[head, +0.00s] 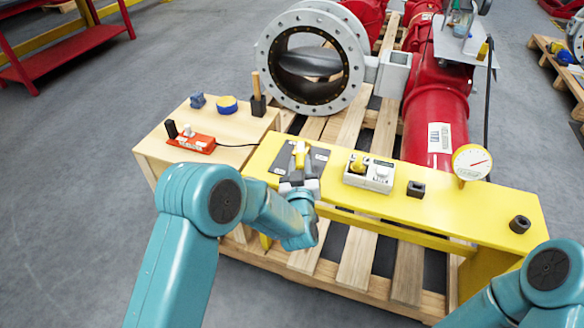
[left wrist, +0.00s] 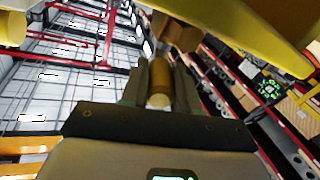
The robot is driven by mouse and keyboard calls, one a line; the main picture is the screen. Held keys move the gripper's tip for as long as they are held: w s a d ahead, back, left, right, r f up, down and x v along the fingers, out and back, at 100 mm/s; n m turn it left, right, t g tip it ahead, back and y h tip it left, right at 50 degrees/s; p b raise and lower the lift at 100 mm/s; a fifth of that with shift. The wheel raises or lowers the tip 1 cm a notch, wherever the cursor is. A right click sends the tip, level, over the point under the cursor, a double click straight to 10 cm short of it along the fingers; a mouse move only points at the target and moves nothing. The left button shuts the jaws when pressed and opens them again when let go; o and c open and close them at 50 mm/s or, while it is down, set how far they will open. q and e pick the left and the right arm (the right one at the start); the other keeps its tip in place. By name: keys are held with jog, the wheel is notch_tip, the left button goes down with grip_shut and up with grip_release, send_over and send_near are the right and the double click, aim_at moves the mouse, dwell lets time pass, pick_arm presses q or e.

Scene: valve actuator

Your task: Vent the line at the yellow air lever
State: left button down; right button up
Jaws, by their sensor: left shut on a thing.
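The yellow air lever (head: 300,152) stands on a dark plate (head: 318,160) on the yellow bench, left of its middle. My left gripper (head: 299,168) reaches it from the near side and is shut on it. In the left wrist view the fingers of my left gripper (left wrist: 160,85) lie on both sides of the yellow lever's rounded end (left wrist: 158,92). The lever's base is partly hidden by the gripper. Of my right arm only links show at the lower right; its gripper is out of view.
A wooden side table at left holds an orange device (head: 192,143) and small items. A large grey valve (head: 345,75) stands behind.

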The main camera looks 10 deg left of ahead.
pick_arm(q)
jog(key=shift+w+d+n+g+y+b, duration=0.15)
jog(key=shift+d+n+g+y+b, duration=0.15)
jog(key=shift+d+n+y, duration=0.45)
jog(key=shift+w+d+n+g+y+b, duration=0.15)
jog(key=shift+n+g+y+b, duration=0.25)
jog(key=shift+y, duration=0.75)
jog(key=c, duration=0.8)
grip_release()
jog(key=shift+c, duration=0.2)
jog(key=v, duration=1.6)
jog(key=shift+s, duration=0.15)
